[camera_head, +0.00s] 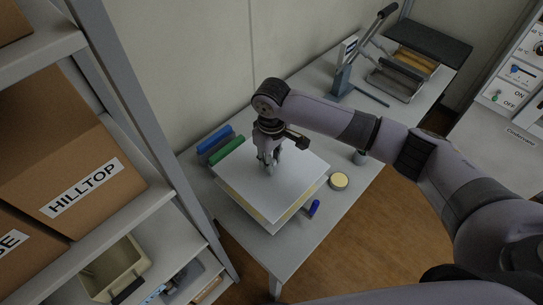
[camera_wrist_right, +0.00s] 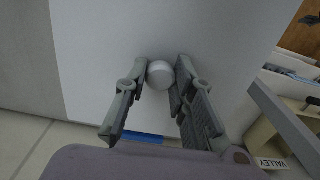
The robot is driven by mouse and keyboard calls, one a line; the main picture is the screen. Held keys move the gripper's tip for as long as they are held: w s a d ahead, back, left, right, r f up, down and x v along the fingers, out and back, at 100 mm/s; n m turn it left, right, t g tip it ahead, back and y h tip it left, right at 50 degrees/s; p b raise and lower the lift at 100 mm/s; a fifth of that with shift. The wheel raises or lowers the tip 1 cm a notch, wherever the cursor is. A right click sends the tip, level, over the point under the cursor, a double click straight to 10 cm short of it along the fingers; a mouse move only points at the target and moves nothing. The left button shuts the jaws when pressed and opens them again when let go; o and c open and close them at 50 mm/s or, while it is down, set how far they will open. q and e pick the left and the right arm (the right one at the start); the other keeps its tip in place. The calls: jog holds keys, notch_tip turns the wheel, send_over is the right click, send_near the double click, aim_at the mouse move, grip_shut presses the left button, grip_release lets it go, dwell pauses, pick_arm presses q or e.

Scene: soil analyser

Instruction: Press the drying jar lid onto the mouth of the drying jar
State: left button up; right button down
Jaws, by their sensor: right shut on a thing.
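My right gripper (camera_head: 268,166) points down at the white square top (camera_head: 295,165) of a boxy stack on the table. In the right wrist view its two fingers (camera_wrist_right: 160,88) are closed around a small white round knob (camera_wrist_right: 160,74), against the broad white surface (camera_wrist_right: 210,35). I cannot tell whether this knob belongs to the drying jar lid. My left gripper is out of view.
Green (camera_head: 227,150) and blue (camera_head: 214,137) bars lie left of the stack. A blue-handled item (camera_head: 314,208) is at its front right. A lever device (camera_head: 342,80) and dark-topped rack (camera_head: 428,44) stand at the back. Shelves with a HILLTOP box (camera_head: 80,180) flank the left.

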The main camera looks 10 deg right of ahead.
jog(key=shift+a+r, duration=0.1)
jog(key=shift+a, duration=0.05)
jog(key=shift+r+p, duration=0.1)
jog(key=shift+p, duration=0.7)
notch_tip(320, 180, down, 3)
jog(key=shift+b, duration=0.7)
jog(key=shift+f, duration=0.75)
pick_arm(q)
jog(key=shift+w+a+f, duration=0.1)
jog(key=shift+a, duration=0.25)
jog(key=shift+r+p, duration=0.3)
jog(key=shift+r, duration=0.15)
